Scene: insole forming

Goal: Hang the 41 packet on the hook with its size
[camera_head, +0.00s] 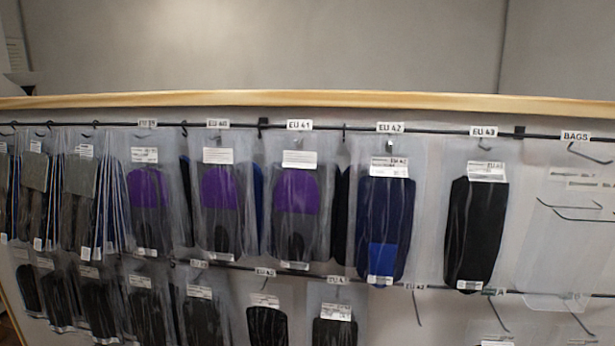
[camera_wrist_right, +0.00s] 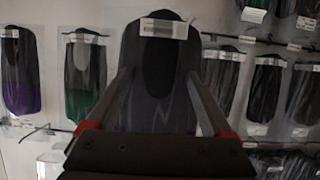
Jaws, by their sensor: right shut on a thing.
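In the right wrist view my right gripper (camera_wrist_right: 160,78) is shut on a clear packet with a dark grey and black insole (camera_wrist_right: 158,65). The packet stands upright in front of the fingers. Its white label (camera_wrist_right: 164,28) is too blurred to read. In the head view an EU 41 sign (camera_head: 299,125) marks a hook on the upper rail, where a packet with a purple and grey insole (camera_head: 297,195) hangs. A lower-rail sign (camera_head: 338,280), seemingly 41, has a packet with a black insole (camera_head: 335,330) under it. Neither gripper shows in the head view.
Packets hang close together at the left of both rails. A blue-insole packet (camera_head: 384,220) hangs under EU 42 and a black one (camera_head: 473,230) under EU 43. A bare hook (camera_head: 417,308) shows on the lower rail. A BAGS sign (camera_head: 575,135) is at the right.

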